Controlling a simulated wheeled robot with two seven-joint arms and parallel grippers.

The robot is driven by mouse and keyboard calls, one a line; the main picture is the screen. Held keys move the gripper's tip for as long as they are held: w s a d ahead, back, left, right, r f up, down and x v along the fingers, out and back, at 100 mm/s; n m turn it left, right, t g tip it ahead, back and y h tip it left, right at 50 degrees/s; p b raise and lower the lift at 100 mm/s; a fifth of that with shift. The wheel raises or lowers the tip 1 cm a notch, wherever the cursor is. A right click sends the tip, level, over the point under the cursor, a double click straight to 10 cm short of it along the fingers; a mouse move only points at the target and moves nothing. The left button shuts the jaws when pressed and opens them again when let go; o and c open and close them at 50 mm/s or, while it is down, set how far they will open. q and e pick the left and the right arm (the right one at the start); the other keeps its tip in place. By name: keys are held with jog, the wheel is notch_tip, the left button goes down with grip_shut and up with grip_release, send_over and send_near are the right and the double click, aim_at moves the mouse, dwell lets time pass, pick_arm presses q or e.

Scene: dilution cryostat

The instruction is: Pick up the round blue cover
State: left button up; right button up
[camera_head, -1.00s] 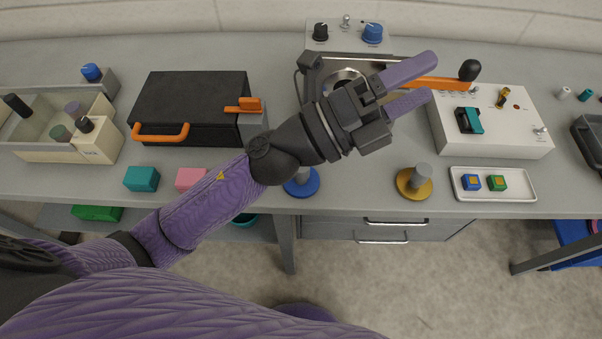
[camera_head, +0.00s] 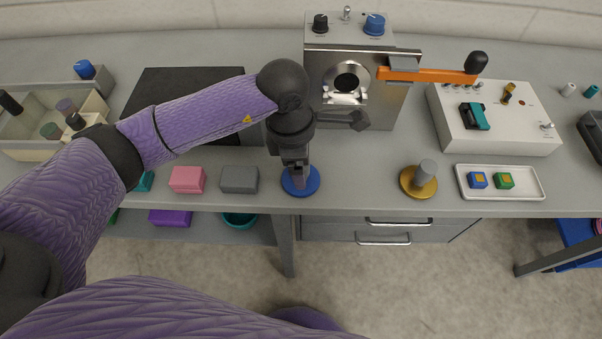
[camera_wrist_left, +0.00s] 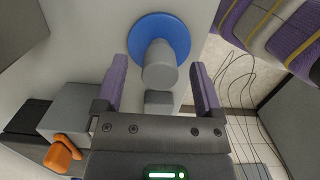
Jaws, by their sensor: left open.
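The round blue cover (camera_head: 300,183) lies flat near the front edge of the bench, with a grey upright knob at its centre. In the left wrist view the blue cover (camera_wrist_left: 160,40) and its grey knob (camera_wrist_left: 159,66) show ahead of the fingers. My left gripper (camera_head: 300,178) points down over the cover and hides most of the knob in the head view. In the left wrist view the left gripper (camera_wrist_left: 160,82) is open, with its two purple fingers apart and the knob showing between and beyond them. I cannot tell whether a finger touches it. My right gripper is not in view.
A metal chamber (camera_head: 358,90) with an orange lever (camera_head: 428,77) stands behind the cover. A gold disc with a knob (camera_head: 419,180) is to the right, beside a white tray (camera_head: 500,193). Grey (camera_head: 239,180) and pink (camera_head: 187,180) blocks lie to the left.

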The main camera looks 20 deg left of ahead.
pick_arm(q)
notch_tip(320, 180, down, 3)
jog(key=shift+d+r+b, duration=0.1)
jog(key=shift+r+b, duration=0.1)
jog(key=shift+b, duration=0.1)
jog(key=shift+f, duration=0.25)
jog(key=shift+r, duration=0.15)
jog(key=shift+c, duration=0.3)
jog(key=c, duration=0.7)
grip_shut()
notch_tip(320, 180, up, 10)
jog(key=p, duration=0.3)
jog(key=shift+d, duration=0.1)
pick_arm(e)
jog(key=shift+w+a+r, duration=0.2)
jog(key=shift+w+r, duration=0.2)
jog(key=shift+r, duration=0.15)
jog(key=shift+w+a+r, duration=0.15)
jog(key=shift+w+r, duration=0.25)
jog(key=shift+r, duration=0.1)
